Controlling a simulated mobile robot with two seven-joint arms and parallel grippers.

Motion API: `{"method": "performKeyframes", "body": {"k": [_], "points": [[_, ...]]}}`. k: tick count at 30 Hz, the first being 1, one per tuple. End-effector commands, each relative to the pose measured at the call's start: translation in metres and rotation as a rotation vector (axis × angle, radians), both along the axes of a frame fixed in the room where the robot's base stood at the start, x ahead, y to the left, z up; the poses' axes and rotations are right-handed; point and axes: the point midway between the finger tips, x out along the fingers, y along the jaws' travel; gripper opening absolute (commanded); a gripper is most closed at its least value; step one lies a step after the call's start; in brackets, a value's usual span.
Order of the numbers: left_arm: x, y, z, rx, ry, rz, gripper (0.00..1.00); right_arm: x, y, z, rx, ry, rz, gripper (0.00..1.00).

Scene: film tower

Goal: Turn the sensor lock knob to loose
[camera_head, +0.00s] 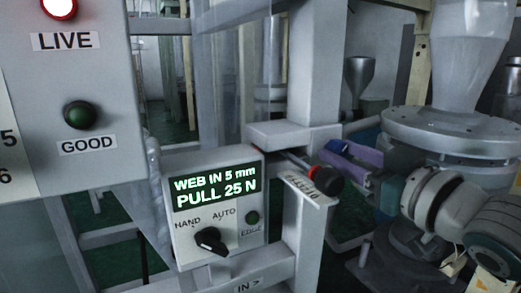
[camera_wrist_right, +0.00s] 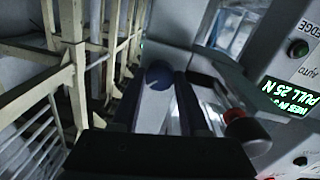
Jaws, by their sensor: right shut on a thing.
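My right gripper (camera_head: 345,154) comes in from the right in the head view, with purple-blue fingers at the bracket of the tower. In the right wrist view the gripper (camera_wrist_right: 170,82) is shut on a small round blue knob (camera_wrist_right: 158,77), which seems to be the sensor lock knob. The fingers mostly hide this knob in the head view, and I cannot read its setting. A separate black knob with a red ring (camera_head: 328,179) sits just left of and below the fingers; it also shows in the right wrist view (camera_wrist_right: 246,132). My left gripper is not in view.
A display box (camera_head: 213,205) reads "WEB IN 5 mm, PULL 25 N" and has a HAND/AUTO switch (camera_head: 211,241). A label plate (camera_head: 310,190) lies under the black-red knob. A grey post (camera_head: 308,235) stands close to my arm. Cream railings (camera_wrist_right: 75,70) stand beyond.

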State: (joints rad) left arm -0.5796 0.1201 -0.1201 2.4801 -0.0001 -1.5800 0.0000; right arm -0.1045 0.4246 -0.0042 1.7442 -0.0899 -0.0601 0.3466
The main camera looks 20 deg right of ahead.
Motion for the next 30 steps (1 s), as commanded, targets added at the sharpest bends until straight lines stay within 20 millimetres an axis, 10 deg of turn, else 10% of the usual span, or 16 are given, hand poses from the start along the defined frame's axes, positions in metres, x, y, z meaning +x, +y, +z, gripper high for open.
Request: {"method": "performKeyframes", "body": {"k": [30], "points": [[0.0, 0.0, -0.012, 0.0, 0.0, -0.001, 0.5, 0.0, 0.001, -0.002, -0.774, -0.063, 0.002, 0.0]]}}
